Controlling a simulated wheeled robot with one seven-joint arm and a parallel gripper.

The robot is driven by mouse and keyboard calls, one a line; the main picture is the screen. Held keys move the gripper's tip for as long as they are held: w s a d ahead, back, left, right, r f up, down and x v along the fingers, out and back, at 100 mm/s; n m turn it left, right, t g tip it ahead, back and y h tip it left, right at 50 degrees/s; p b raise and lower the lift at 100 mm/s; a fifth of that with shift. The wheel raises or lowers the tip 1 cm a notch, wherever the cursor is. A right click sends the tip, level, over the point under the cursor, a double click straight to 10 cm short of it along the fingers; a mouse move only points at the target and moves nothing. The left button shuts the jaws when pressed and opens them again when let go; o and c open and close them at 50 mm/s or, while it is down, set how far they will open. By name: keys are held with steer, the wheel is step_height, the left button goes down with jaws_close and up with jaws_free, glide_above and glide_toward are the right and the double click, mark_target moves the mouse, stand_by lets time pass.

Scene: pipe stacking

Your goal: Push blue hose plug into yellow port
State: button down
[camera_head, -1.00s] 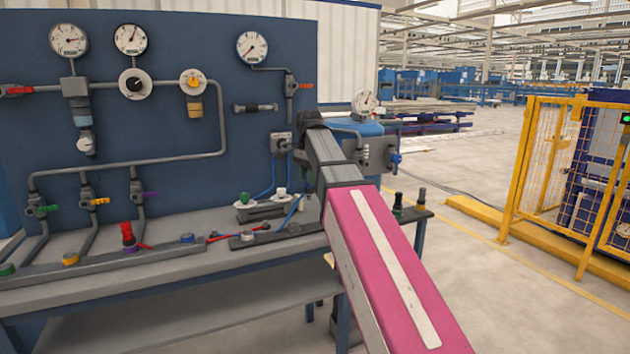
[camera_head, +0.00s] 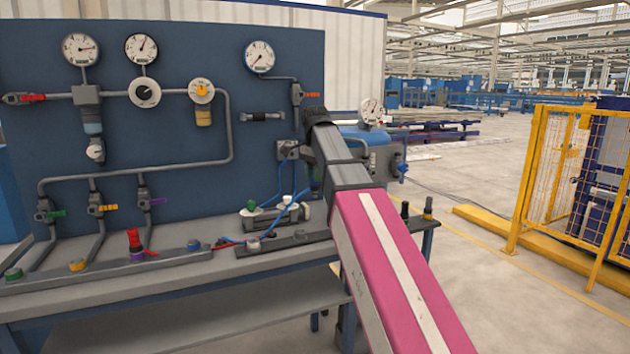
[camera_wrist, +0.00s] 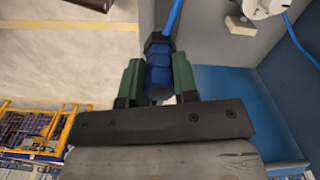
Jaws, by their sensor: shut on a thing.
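In the wrist view my gripper (camera_wrist: 158,76) is shut on the blue hose plug (camera_wrist: 158,78), with a green finger on each side. A blue hose (camera_wrist: 173,18) runs from the plug to the top edge. In the head view my arm hides the gripper and held plug. The yellow port (camera_head: 77,265) is a short yellow-topped fitting on the bench's front rail, at the left, apart from my arm.
The rail also has a green port (camera_head: 13,273), a purple port (camera_head: 137,256) and a blue port (camera_head: 194,245). A red plug (camera_head: 134,238) stands upright at the purple one. A gauge panel (camera_head: 160,140) rises behind. Yellow fencing (camera_head: 545,170) stands at right.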

steer(key=shift+r, duration=2.05)
